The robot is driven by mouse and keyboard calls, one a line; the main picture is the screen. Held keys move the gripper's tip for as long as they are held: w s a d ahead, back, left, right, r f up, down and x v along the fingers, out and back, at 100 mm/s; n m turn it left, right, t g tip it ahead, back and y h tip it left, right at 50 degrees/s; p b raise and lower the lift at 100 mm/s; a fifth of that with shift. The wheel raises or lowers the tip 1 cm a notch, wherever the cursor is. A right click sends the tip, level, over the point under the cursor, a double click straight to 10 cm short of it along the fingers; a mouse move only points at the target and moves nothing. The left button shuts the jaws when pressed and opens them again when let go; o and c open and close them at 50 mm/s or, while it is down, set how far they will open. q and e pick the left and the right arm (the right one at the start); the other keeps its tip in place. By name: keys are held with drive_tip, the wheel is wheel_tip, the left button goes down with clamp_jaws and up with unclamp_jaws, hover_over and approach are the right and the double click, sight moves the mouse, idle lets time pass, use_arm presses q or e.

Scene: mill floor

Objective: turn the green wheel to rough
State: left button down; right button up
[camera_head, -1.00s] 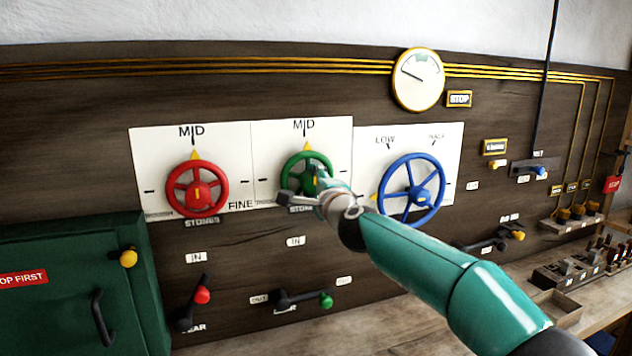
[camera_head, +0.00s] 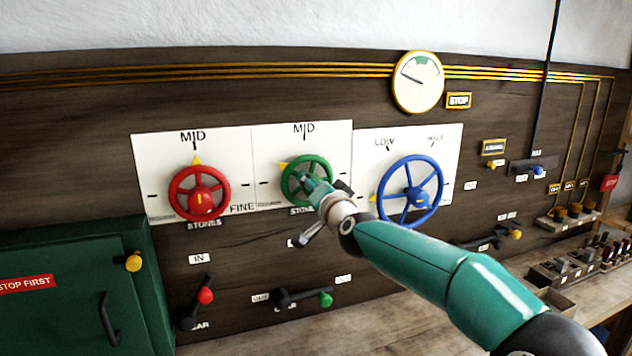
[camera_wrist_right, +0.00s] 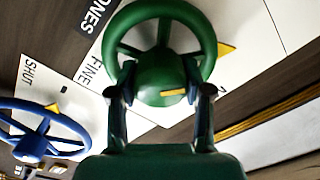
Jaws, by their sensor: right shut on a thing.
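The green wheel (camera_head: 285,187) is on the middle white plate (camera_head: 335,140), between the red and blue wheels. Its yellow pointer (camera_head: 283,167) points up and left, to the left of the MID mark (camera_head: 304,129). A small label (camera_head: 269,204) at the plate's lower left is too blurred to read. My right gripper (camera_wrist_right: 163,92) is shut on the green wheel's hub, one finger on each side. FINE (camera_wrist_right: 95,68) shows beside the wheel in the right wrist view; my arm hides that side in the head view. My left gripper is in neither view.
The red wheel (camera_head: 176,205) is to the left, its pointer at MID. The blue wheel (camera_head: 411,158) stands close on the right, near my right arm. Below are levers with a red knob (camera_head: 206,295) and a green knob (camera_head: 327,299).

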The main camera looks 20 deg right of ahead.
drive_tip(key=n+p, duration=0.1)
drive_tip(key=n, duration=0.1)
drive_tip(key=n+p, duration=0.1)
drive_tip(key=n, duration=0.2)
drive_tip(key=shift+a+f, duration=0.15)
drive_tip(key=shift+f, duration=0.25)
drive_tip(key=shift+f+n+p, duration=0.1)
drive_tip(key=shift+n+p, duration=0.5)
drive_tip(key=shift+n, duration=0.5)
drive_tip(key=o, duration=1.2)
drive_tip(key=shift+c, duration=0.2)
drive_tip(key=shift+r, duration=0.25)
drive_tip(key=shift+r, duration=0.1)
drive_tip(key=s, duration=1.2)
drive_tip(key=shift+d, duration=0.35)
